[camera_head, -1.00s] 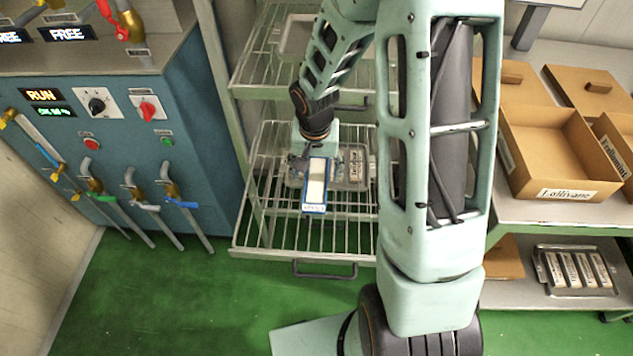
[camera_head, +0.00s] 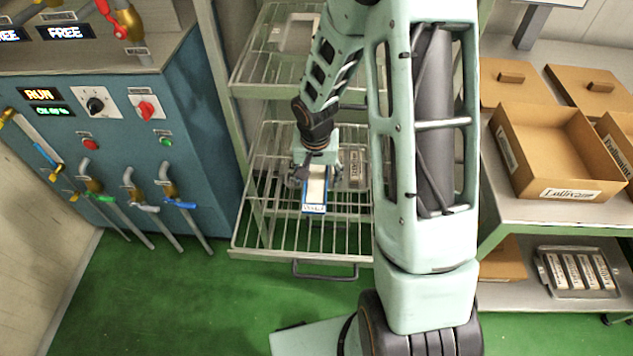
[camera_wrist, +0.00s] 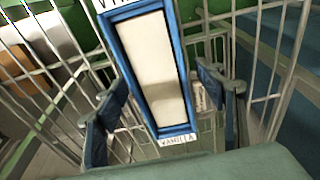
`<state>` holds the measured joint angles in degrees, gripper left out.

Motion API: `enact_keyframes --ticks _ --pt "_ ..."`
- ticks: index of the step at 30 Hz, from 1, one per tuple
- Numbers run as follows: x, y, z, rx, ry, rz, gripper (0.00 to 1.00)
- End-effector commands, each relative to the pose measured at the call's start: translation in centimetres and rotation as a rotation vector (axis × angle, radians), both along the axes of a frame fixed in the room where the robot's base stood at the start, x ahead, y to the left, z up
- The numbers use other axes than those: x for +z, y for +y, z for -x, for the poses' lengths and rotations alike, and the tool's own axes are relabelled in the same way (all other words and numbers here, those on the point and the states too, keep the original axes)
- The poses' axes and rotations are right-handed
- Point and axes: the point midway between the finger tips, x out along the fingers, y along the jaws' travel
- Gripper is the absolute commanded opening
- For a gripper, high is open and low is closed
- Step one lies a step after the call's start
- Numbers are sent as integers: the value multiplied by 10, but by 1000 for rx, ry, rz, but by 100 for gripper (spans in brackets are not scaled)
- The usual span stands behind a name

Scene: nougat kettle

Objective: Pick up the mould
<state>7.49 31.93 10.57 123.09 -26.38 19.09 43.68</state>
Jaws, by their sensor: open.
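The mould (camera_head: 316,186) is a long blue frame with a pale filling and a small VANILLA label at its end. It lies at the pull-out wire shelf (camera_head: 262,215) in the head view. In the wrist view the mould (camera_wrist: 155,68) runs from the top edge down to the middle. My gripper (camera_wrist: 165,88) is open, with one dark finger on each side of the mould and visible gaps to it. In the head view my gripper (camera_head: 315,172) is over the mould's far part and hides it. What supports the mould underneath is unclear.
A labelled grey item (camera_head: 355,168) sits close to the right of the mould. A higher wire shelf (camera_head: 262,75) is behind. The blue machine (camera_head: 205,120) with valves stands left. A bench with cardboard boxes (camera_head: 550,150) stands right. Green floor is clear in front.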

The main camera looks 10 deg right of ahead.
Motion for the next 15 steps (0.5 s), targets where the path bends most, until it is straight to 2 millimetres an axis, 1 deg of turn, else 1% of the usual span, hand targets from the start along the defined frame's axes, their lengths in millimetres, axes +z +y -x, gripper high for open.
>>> enact_keyframes --ticks 14,15 --pt "-2 0 0 1 0 0 64" --pt "-2 0 0 1 0 0 59"
